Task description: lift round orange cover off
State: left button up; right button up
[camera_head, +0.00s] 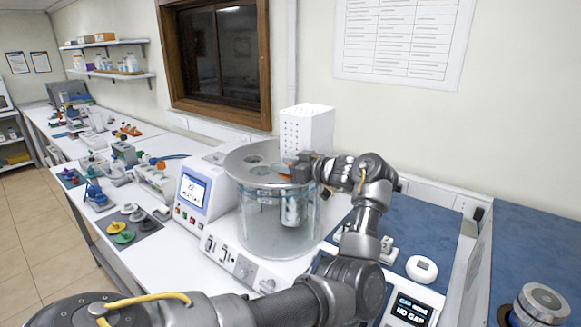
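A glass bath (278,225) with a round grey metal lid (240,160) stands in the middle of the bench. A small orange piece (259,169), likely the round orange cover, shows at the lid's middle. My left gripper (284,174) is over the right part of the lid, its fingertips pointing left, close to the orange piece. I cannot tell whether the fingers touch it or are closed on it; the gripper and wrist hide that part of the lid.
A white perforated box (307,130) rises behind the lid, close to my gripper. A display unit (193,194) adjoins the bath on the left. A dark mat (145,222) holds green and yellow pieces. A small screen device (411,309) is at the lower right.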

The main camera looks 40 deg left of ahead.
pick_arm(q)
jog(key=shift+d, duration=0.2)
jog(key=shift+c, duration=1.1)
jog(key=shift+a, duration=0.1)
grip_shut()
jog(key=shift+r, duration=0.1)
jog(key=shift+r+b, duration=0.45)
jog(key=shift+r, duration=0.1)
notch_tip(320, 180, up, 17)
jog(key=b, duration=0.5)
